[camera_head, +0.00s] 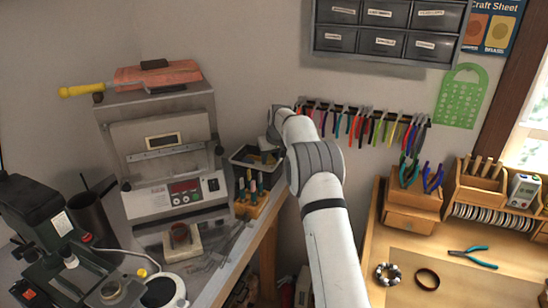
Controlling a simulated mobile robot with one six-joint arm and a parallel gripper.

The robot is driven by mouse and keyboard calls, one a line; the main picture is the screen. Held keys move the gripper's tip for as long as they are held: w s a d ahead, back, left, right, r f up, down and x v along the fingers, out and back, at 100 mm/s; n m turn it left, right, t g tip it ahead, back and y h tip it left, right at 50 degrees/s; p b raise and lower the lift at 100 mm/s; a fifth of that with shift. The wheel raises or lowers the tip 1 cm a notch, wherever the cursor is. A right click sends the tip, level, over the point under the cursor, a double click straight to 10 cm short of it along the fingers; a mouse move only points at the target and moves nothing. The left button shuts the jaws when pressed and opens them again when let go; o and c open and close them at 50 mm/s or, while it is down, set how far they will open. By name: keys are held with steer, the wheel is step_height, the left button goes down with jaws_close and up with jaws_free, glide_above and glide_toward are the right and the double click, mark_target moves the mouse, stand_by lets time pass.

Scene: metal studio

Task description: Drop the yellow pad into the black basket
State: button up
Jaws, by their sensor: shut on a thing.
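The black basket (237,163) stands on the left workbench, to the right of the grey oven-like machine and against the wall. My arm reaches away from me, and my gripper (266,147) is small and far off, over the right part of the basket. It is shut on a small yellowish thing, the yellow pad (269,158), which shows just below it at the basket's opening. My arm hides part of the basket's right side. I cannot tell whether the pad touches the basket.
A wooden block with several screwdrivers (250,197) stands in front of the basket. The grey machine (168,150) is close on its left. A rack of pliers (365,115) hangs on the wall to the right. The right workbench (470,270) carries pliers and rings.

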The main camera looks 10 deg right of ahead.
steer(key=shift+f, duration=0.35)
steer(key=o, duration=1.2)
steer(key=shift+o, duration=0.2)
